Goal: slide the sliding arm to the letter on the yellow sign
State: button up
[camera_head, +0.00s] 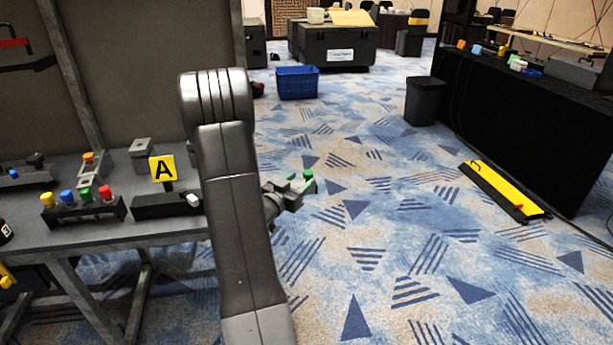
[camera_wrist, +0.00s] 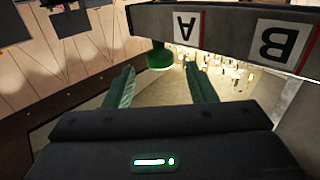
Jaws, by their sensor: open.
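A yellow sign (camera_head: 163,168) with a black letter A stands upright on the table at left, above a dark block (camera_head: 160,206). In the wrist view a dark rail (camera_wrist: 222,20) crosses the top right, with upside-down white labels A (camera_wrist: 186,27) and B (camera_wrist: 277,42). A green knob (camera_wrist: 160,57), seemingly the sliding arm's handle, sits below the rail near A. My gripper (camera_wrist: 160,68) is open, its green fingers on both sides of the knob in the picture; contact is unclear. In the head view my gripper (camera_head: 299,184) points right, partly behind my arm.
Coloured buttons (camera_head: 77,195) stand on a block left of the sign. A blue crate (camera_head: 297,82), black bin (camera_head: 425,101) and yellow-black ramp (camera_head: 503,190) are on the carpet. A black-draped table (camera_head: 520,125) stands right. Open floor lies in the middle.

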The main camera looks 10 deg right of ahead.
jog(key=v, duration=0.8)
jog(key=shift+s+a, duration=0.2)
jog(key=shift+a, duration=0.05)
